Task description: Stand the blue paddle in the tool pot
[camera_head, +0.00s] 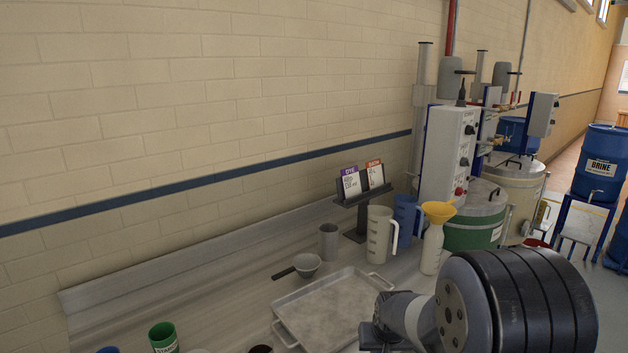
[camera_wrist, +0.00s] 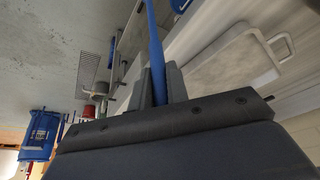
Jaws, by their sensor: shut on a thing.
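The blue paddle (camera_wrist: 156,45) shows in the wrist view as a long blue shaft running up out of the top edge; its far end is out of frame. My gripper (camera_wrist: 160,84) is shut on it, one dark finger on each side. In the head view my gripper (camera_head: 384,332) is at the lower right, over the front of the bench, and the paddle is not visible there. A grey cylindrical pot (camera_head: 328,243), which looks like the tool pot, stands upright behind the tray, apart from my gripper. Its inside cannot be made out.
A shallow metal tray (camera_head: 322,303) lies between my gripper and the pot. A white jug (camera_head: 379,236), a blue jug (camera_head: 406,214) and a bottle with a yellow funnel (camera_head: 433,245) stand to the right. A green cup (camera_head: 163,337) is at front left.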

